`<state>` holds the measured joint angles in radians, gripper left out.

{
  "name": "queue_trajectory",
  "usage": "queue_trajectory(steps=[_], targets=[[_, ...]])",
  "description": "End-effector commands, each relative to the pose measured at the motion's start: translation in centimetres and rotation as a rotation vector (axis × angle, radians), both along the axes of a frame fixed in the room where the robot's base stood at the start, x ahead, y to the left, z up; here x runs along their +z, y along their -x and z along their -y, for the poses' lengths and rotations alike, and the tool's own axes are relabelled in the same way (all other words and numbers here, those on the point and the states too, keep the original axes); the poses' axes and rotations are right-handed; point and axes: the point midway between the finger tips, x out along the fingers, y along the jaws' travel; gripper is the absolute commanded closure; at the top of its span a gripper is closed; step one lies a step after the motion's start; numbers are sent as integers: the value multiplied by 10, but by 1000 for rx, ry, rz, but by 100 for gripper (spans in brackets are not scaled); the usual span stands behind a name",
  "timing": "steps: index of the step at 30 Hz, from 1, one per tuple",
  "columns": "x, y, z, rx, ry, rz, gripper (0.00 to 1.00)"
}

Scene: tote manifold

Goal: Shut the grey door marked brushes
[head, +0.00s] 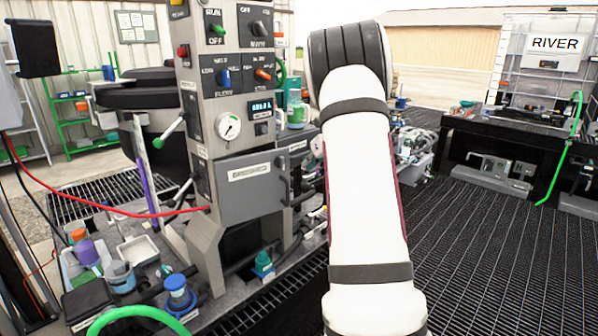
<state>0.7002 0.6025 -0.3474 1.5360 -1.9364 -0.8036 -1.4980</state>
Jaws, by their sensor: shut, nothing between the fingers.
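The grey door (248,194) is on the lower part of the grey control cabinet, left of centre in the head view. It bears a small pale label (249,172), whose lettering is too small to read surely. A dark handle (285,178) is at its right edge. The door panel seems to stand out from the cabinet face, but I cannot tell how far it is open. My white arm rises in the foreground right of the door, apart from it in the picture. My gripper is not visible.
Above the door are a gauge (228,127), switches and lever handles. A red hose (120,212) crosses to the left. A bench (215,292) with cups, a tray (138,250) and bottles lies below. Dark grating (490,260) is clear at right, before a RIVER-marked tote (555,43).

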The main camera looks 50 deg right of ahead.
Motion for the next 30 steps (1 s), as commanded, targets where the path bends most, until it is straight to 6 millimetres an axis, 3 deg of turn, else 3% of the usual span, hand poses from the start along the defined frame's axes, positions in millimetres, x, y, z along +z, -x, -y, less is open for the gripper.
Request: queue_trajectory(steps=[7,18,24,30], targets=[[-41,8,-18,-430,-619,191,100],[-66,36,-42,-1022,-1823,495,100],[-73,59,-47,-1155,-2423,592,100],[-74,74,-48,-1166,-2747,618,100]])
